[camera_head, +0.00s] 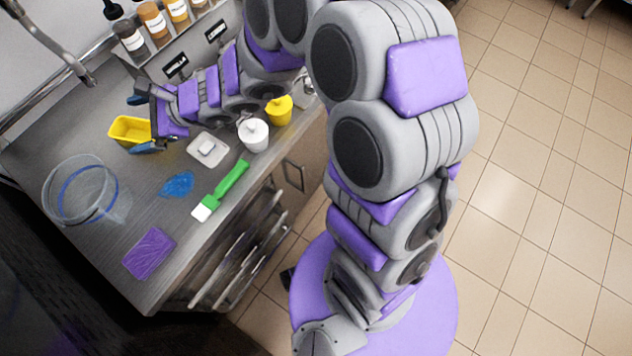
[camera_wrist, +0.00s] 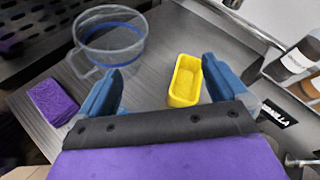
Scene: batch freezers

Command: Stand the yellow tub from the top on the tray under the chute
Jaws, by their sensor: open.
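The yellow tub (camera_head: 124,131) is an open, rectangular container standing upright on the steel counter top. In the wrist view the yellow tub (camera_wrist: 185,82) lies between my two blue fingers, nearer the right one. My gripper (camera_head: 138,124) is open and empty, with its fingers spread to either side of the tub. The wrist view also shows my gripper (camera_wrist: 161,72). I cannot tell whether the right finger touches the tub. I cannot make out the chute or the tray under it for certain.
A clear jug (camera_head: 82,190), purple sponge (camera_head: 149,252), blue patch (camera_head: 177,184), green brush (camera_head: 228,183), grey-white square object (camera_head: 207,149), white pot (camera_head: 253,135) and yellow pot (camera_head: 279,110) occupy the counter. Bottles (camera_head: 155,22) stand behind. A black slotted panel (camera_wrist: 38,30) shows at upper left.

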